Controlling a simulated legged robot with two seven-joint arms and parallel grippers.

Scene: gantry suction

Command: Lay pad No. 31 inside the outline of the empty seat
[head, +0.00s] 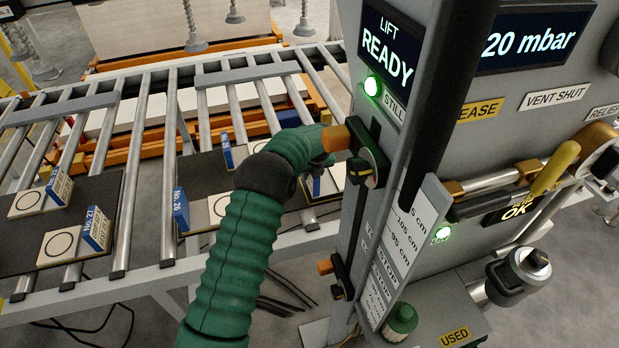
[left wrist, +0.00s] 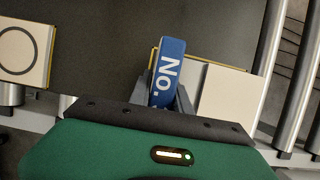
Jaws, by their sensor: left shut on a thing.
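My left gripper (left wrist: 170,100) is shut on the blue tag of a pad (left wrist: 168,75). Only "No." shows on the tag; the number is hidden. A plain pale face (left wrist: 228,97) lies to the right of the tag, and a thin yellowish line runs along its far side. I cannot tell whether this pad lies flat on the dark board (left wrist: 105,45) or just above it, nor whether the outline surrounds it. In the head view the green arm hides most of the gripper (head: 320,168), close beside the console. My right gripper is not in view.
Pads No. 26 (head: 193,214) and No. 27 (head: 65,246) stand on dark boards over the rollers (head: 158,190), with other tagged pads around. The grey console (head: 450,130), with lit READY panel and levers, stands close at right. Suction cups (head: 196,42) hang at the back.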

